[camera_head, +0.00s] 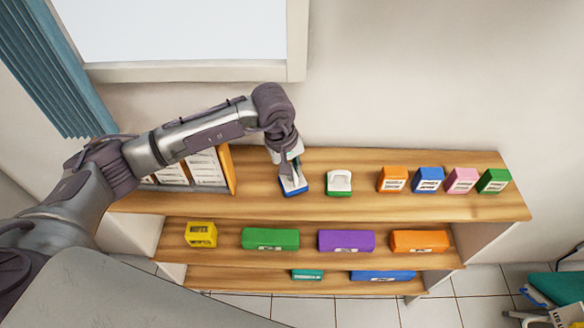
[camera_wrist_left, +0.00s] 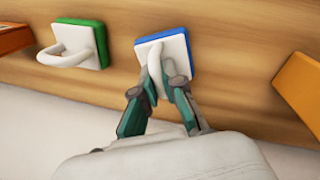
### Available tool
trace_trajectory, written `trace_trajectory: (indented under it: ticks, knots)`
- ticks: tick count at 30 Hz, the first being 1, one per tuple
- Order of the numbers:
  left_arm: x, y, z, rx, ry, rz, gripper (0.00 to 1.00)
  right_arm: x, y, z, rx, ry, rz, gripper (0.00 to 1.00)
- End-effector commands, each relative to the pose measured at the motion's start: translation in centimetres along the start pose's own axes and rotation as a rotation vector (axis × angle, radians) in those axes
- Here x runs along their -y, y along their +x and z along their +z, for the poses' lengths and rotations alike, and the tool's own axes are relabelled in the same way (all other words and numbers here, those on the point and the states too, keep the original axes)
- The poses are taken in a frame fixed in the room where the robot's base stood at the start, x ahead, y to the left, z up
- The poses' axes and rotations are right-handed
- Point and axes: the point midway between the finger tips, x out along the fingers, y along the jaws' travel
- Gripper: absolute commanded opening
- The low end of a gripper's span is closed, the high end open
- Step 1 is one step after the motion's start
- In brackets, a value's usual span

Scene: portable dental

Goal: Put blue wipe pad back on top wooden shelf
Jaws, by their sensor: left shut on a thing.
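The blue wipe pad (camera_head: 293,192) has a white top with a loop handle and a blue base. It is at the top wooden shelf (camera_head: 360,205), left of a similar green-based pad (camera_head: 339,183). My left gripper (camera_head: 291,178) reaches down onto it from above. In the left wrist view, the gripper (camera_wrist_left: 159,92) is shut on the handle of the blue wipe pad (camera_wrist_left: 178,52). The pad appears to rest on the shelf surface or very close to it; I cannot tell which. My right gripper is not in view.
Orange (camera_head: 393,179), blue, pink and green boxes stand to the right on the top shelf. A wooden holder with papers (camera_head: 205,170) stands to the left. Lower shelves hold more colored boxes, including a purple one (camera_head: 346,241). Bare shelf lies between the green-based pad and the orange box.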

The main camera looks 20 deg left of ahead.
Motion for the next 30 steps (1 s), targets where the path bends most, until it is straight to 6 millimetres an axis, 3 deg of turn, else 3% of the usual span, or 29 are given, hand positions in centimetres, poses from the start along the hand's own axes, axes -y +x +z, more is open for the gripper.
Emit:
trace_trajectory:
  ticks: [1, 5, 17, 20, 30]
  knots:
    - [0.0, 0.1, 0.0, 0.0, 0.0, 0.0, 0.12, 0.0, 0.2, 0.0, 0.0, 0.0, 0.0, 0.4]
    - [0.0, 0.1, 0.0, 0.0, 0.0, -0.001, 0.34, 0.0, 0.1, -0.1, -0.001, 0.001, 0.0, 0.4]
    - [0.0, -0.4, -0.1, -0.002, 0.0, 0.001, 0.34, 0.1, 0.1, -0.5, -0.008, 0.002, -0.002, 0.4]
    - [0.0, -1.6, -0.2, -0.004, 0.001, 0.003, 0.34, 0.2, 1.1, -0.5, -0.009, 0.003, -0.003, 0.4]
    - [0.0, -8.8, -0.1, -0.005, 0.002, 0.003, 0.34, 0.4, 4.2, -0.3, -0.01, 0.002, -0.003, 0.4]
